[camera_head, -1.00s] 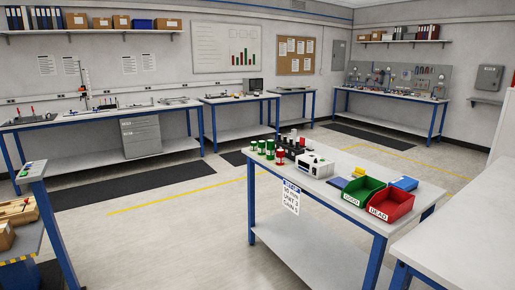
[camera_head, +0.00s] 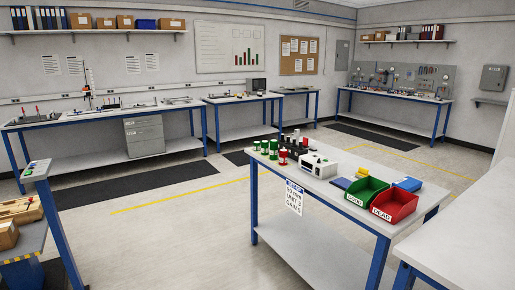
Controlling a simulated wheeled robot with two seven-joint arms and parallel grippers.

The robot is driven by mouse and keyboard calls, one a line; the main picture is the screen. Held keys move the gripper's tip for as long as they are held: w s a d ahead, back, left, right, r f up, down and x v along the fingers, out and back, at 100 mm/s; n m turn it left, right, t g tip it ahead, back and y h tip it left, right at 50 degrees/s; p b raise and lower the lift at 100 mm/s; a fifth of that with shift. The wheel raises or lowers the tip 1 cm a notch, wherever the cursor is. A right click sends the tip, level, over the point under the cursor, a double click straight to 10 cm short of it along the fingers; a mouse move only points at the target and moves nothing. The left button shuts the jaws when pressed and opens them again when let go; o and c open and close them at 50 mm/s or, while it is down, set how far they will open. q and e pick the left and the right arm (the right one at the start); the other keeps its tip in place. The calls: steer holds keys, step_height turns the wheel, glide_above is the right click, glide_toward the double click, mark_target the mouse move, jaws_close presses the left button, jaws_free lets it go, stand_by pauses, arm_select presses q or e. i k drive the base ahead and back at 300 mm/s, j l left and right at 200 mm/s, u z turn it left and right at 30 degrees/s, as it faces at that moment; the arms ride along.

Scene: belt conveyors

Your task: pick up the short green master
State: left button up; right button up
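Several small green cylinders with white bands stand at the left end of the nearer bench. A shorter-looking green one (camera_head: 257,146) is at the far left corner, and a taller green one (camera_head: 273,149) stands to its right. Another green one (camera_head: 265,147) is between them. At this size I cannot tell for sure which is the short green master. A red cylinder (camera_head: 283,157) stands just in front, with dark pieces behind it. Neither of my grippers is in view.
The bench (camera_head: 262,172) also holds a white instrument (camera_head: 319,164), a green bin marked GOOD (camera_head: 364,194), a red bin marked DEAD (camera_head: 396,206) and a blue box (camera_head: 407,184). A white table (camera_head: 465,225) is at right. Open floor (camera_head: 170,235) lies left of the bench.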

mark_target(256, 144)
steer(key=i+j+u, duration=0.1)
steer(key=i+u, duration=0.25)
steer(key=i, duration=0.7)
steer(key=i+j+z, duration=0.1)
steer(key=i, duration=0.55)
steer(key=i+j+z, duration=0.1)
steer(key=i, duration=0.5)
steer(key=i+j+z, duration=0.1)
steer(key=i, duration=0.55)
steer(key=j, duration=0.15)
